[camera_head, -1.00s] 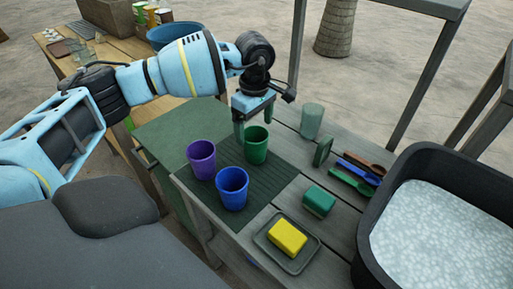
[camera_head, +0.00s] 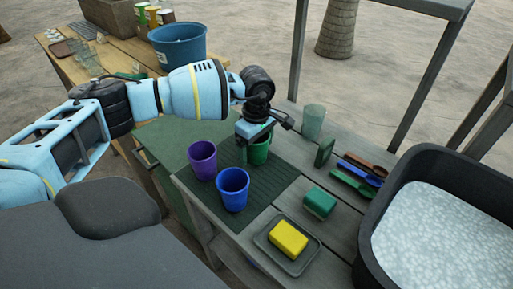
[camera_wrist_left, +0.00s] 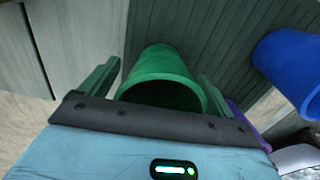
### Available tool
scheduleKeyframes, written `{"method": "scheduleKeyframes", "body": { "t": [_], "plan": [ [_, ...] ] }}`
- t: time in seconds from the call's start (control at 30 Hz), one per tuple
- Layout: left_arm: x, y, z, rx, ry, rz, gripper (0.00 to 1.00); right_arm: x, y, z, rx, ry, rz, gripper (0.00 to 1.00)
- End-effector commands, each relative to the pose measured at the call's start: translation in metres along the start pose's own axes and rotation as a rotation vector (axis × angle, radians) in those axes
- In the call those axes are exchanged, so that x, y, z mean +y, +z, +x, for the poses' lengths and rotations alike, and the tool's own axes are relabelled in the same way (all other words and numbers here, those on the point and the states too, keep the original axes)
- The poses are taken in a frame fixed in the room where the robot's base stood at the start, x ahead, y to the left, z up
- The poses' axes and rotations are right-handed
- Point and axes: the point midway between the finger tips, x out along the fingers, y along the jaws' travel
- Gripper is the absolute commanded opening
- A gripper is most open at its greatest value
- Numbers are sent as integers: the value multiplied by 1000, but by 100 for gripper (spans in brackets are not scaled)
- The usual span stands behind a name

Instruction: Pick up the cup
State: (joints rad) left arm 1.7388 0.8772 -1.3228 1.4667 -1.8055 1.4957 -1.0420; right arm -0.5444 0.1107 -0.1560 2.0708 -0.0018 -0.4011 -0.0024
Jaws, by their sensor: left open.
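A green cup (camera_head: 259,152) stands upright on the dark ribbed mat (camera_head: 270,190). My left gripper (camera_head: 245,152) is open and lowered around the green cup. In the left wrist view the green cup (camera_wrist_left: 163,75) lies between the two fingers of the gripper (camera_wrist_left: 158,82), with a gap at each side. A purple cup (camera_head: 202,160) and a blue cup (camera_head: 233,189) stand upright on the same mat. The blue cup also shows at the right of the left wrist view (camera_wrist_left: 290,65), with part of the purple cup (camera_wrist_left: 238,112). My right gripper does not show.
Brushes or spoons (camera_head: 352,184), a green sponge (camera_head: 319,203) and a yellow block on a tray (camera_head: 287,240) lie to the right. A dark basin (camera_head: 377,215) stands at the far right.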

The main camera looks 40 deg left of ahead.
Motion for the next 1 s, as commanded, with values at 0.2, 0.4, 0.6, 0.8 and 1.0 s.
{"method": "scheduleKeyframes", "body": {
  "t": [0.2,0.4,0.6,0.8,1.0],
  "plan": [
    [0,0,0,0,0,0,71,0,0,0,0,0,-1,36],
    [0,0,0,0,0,0,45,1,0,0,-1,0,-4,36],
    [0,0,0,0,0,0,39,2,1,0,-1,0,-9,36],
    [1,0,-11,-1,2,-1,39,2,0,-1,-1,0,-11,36],
    [1,0,-46,0,4,0,39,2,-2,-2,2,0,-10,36]
  ]
}}
